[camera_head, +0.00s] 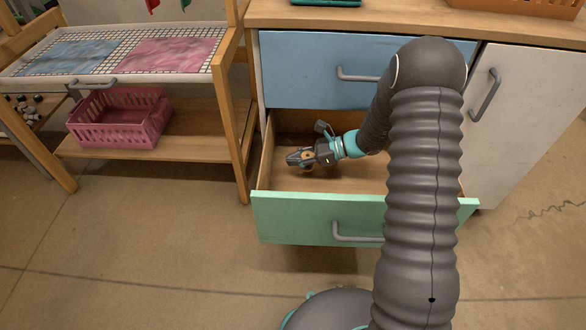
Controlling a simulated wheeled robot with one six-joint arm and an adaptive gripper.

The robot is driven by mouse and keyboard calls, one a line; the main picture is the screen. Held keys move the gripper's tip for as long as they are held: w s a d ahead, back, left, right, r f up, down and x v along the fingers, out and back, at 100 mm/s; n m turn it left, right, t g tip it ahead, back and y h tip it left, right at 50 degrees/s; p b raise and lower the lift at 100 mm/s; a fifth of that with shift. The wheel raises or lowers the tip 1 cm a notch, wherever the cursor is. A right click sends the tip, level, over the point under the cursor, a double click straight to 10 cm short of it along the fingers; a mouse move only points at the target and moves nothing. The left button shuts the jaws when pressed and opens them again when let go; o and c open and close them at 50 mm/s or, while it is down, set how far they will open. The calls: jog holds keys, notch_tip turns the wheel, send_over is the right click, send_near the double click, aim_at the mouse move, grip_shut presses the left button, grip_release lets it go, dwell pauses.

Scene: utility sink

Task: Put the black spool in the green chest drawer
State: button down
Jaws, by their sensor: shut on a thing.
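The green chest drawer (300,219) is pulled open below a blue drawer, and its wooden inside shows. My gripper (299,157) is over the open drawer, within its outline, with its fingers pointing left. It is shut on a small dark thing with a tan part, which I take to be the black spool (308,156). The fingers hide most of the spool. I cannot tell whether it touches the drawer floor. My arm covers the drawer's right part.
The blue drawer (308,70) above is shut. A white cabinet door (525,115) stands at the right. At the left is a wooden rack with a pink basket (122,118) on its lower shelf. The floor in front of the rack is clear.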

aim_at(293, 176)
jog(key=shift+a+f, duration=0.15)
jog(key=shift+f, duration=1.95)
jog(key=shift+f, duration=0.1)
jog(key=shift+f+b, duration=0.15)
jog(key=shift+b, duration=0.15)
jog(key=c, duration=1)
grip_release()
